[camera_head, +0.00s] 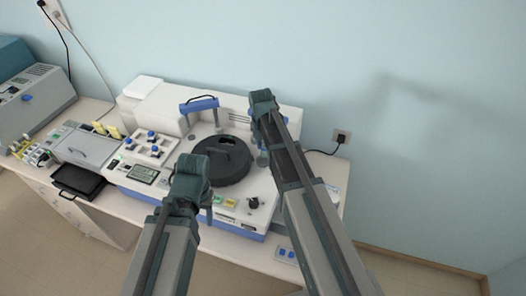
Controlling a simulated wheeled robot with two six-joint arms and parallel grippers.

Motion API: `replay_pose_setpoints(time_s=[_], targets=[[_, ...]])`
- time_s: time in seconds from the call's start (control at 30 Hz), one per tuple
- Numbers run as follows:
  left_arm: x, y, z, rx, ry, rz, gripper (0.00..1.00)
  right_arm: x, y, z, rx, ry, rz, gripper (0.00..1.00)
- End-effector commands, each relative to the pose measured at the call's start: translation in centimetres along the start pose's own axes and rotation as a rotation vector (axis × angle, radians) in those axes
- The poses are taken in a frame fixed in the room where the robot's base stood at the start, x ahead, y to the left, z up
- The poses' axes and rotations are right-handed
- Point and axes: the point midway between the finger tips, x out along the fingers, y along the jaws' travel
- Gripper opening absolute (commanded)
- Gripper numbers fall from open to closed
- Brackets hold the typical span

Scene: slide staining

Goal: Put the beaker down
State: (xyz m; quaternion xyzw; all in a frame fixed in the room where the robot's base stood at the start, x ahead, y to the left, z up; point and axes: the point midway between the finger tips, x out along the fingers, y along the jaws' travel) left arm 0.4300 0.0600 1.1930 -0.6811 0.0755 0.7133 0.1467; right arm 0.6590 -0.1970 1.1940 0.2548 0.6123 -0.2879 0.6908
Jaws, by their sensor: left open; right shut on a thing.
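My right gripper (262,103) is over the back right part of the white and blue staining machine (158,106), near the wall. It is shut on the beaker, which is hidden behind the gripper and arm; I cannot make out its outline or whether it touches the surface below. My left gripper (190,178) is open in front of the round black lid (228,172) of the machine. Its fingertips are mostly hidden by its own wrist, and I see nothing held in it.
Blue handles (199,104) stand up at the back of the machine. A black tray (78,181) sits at the bench's front left, with slide holders and another device (33,98) further left. A wall socket (341,136) with a cable is on the right.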

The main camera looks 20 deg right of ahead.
Motion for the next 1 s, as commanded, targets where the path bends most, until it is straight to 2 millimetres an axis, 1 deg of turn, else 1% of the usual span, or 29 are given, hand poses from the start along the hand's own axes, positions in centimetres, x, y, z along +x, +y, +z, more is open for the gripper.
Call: replay_pose_setpoints(time_s=[0.13,0.23,0.4,0.5,0.8,1.0], targets=[[0.0,0.0,0.0,0.0,0.0,0.0,0.5,0.1,0.3,0.2,0.0,0.0,0.0,0.0],[0.2,0.0,0.0,0.001,0.0,0.0,0.5,0.2,1.3,0.7,0.0,0.0,0.0,0.0],[2.9,0.2,-0.2,0.008,0.001,-0.001,0.5,2.9,1.1,0.2,0.001,0.0,0.0,0.0],[3.8,0.3,-0.3,0.006,0.001,-0.001,0.5,3.9,1.1,0.1,0.001,0.0,0.0,0.0],[3.6,0.3,-0.2,0.006,0.001,-0.001,0.5,3.7,1.1,0.1,0.0,0.0,0.0,0.0],[4.2,0.4,-0.3,0.005,0.002,-0.001,0.5,4.3,1.1,0.0,0.0,0.0,0.0,0.0]])
